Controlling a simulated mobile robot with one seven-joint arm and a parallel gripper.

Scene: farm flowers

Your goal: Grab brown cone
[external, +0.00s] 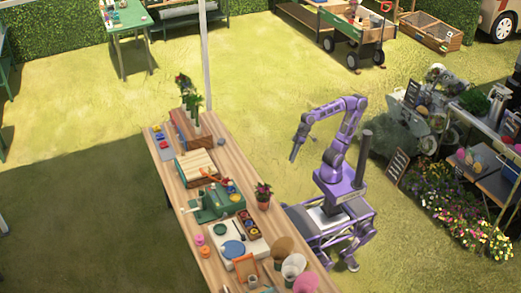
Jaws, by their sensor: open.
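A brown cone (283,248) is at the near right end of the long wooden table, by the table's right edge. A white cone (294,265) and a pink cone (306,282) are beside it, nearer the bottom of the picture; the pink one is partly cut off by the frame. My gripper (293,156) is open and empty, pointing down. It is in the air to the right of the table's far half, well away from the brown cone.
The wooden table (207,258) carries a potted plant (263,195), a green machine (216,203), a wooden box (197,166) and vases (195,110). A thin pole (206,60) rises behind the table. Flowers (470,215) and a cart are to the right. Open grass (270,70) lies behind.

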